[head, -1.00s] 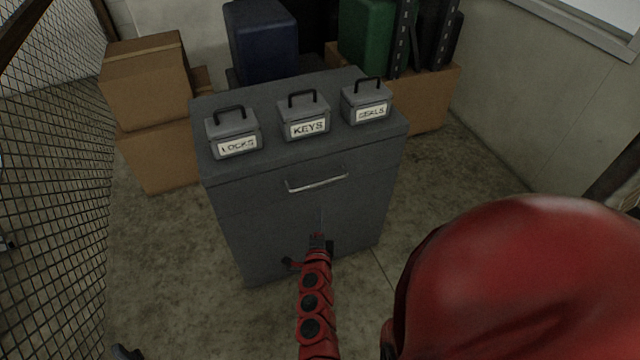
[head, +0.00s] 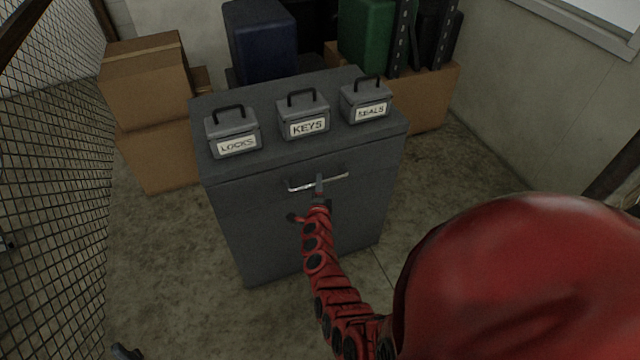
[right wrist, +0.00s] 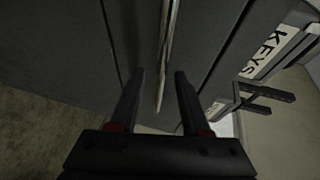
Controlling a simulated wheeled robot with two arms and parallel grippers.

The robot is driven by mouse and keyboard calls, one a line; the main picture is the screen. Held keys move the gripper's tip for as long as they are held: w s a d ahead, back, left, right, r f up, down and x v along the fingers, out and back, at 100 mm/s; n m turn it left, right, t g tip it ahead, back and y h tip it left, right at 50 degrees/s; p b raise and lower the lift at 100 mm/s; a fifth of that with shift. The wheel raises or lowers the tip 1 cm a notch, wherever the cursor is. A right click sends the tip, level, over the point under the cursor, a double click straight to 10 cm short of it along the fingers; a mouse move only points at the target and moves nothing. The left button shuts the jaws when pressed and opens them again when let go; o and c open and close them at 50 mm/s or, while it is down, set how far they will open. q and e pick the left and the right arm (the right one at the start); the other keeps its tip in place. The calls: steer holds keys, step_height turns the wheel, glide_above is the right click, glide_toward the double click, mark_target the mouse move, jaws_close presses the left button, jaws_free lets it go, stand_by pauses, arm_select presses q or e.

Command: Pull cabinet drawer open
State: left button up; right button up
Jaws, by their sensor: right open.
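The grey cabinet (head: 300,225) stands upright with its drawer front facing me. The drawer (head: 250,196) looks closed. Its silver bar handle (head: 336,179) runs across the upper front. A small dark gripper-like tip shows at the bottom left, too little to judge.
Three small grey boxes labelled LOCKS (head: 233,133), KEYS (head: 303,115) and SEALS (head: 366,100) stand on the cabinet top. Cardboard boxes (head: 147,85) are stacked behind left. A mesh fence (head: 55,180) runs along the left. Bare floor (head: 175,270) lies in front.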

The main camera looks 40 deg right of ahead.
steer(key=shift+x, duration=0.9)
jaws_close()
stand_by(0.9)
